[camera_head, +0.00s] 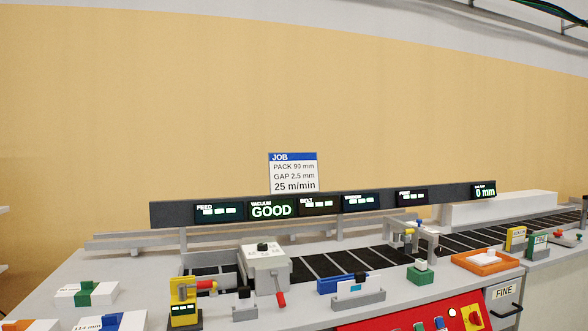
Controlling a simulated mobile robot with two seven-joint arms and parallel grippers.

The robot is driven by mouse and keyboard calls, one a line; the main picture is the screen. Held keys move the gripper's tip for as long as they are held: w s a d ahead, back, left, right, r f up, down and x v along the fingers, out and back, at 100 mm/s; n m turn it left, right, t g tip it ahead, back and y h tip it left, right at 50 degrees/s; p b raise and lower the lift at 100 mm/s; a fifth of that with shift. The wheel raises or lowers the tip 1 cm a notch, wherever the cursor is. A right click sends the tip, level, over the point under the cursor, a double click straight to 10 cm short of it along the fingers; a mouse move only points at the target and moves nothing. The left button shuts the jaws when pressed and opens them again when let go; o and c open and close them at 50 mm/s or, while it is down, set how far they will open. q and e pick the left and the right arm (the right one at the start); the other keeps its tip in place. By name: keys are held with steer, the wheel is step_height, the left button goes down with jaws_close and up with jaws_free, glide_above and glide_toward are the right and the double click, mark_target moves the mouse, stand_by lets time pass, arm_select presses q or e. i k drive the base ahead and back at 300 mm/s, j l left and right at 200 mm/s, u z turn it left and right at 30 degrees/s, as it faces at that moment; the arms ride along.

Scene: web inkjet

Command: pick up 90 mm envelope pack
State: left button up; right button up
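Several white envelope packs lie at the lower left of the head view. One white pack with a green clip (87,293) lies flat on the grey table; the print on its front is too small to read. A white pack with a blue clip (112,322) in front of it reads "114 mm" and is cut by the bottom edge. Another white block with an orange part (20,326) shows in the bottom left corner, mostly cut off. I cannot read a 90 mm label on any pack. Neither of my grippers is in view.
A job sign (293,172) reads "PACK 90 mm". A display bar (340,204) spans above the dark belt (330,262). A grey box with a red lever (265,267), a yellow gauge (184,302) and a blue-topped fixture (350,287) stand along the front. An orange tray (486,262) is right.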

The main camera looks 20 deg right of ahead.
mark_target(87, 293)
steer(key=i+j, duration=0.25)
steer(key=j, duration=0.15)
steer(key=i+j, duration=0.25)
steer(key=j, duration=0.2)
steer(key=i+j, duration=0.25)
steer(key=j, duration=0.15)
steer(key=i+j, duration=0.3)
steer(key=j, duration=0.15)
steer(key=i+j, duration=0.25)
steer(key=j, duration=0.15)
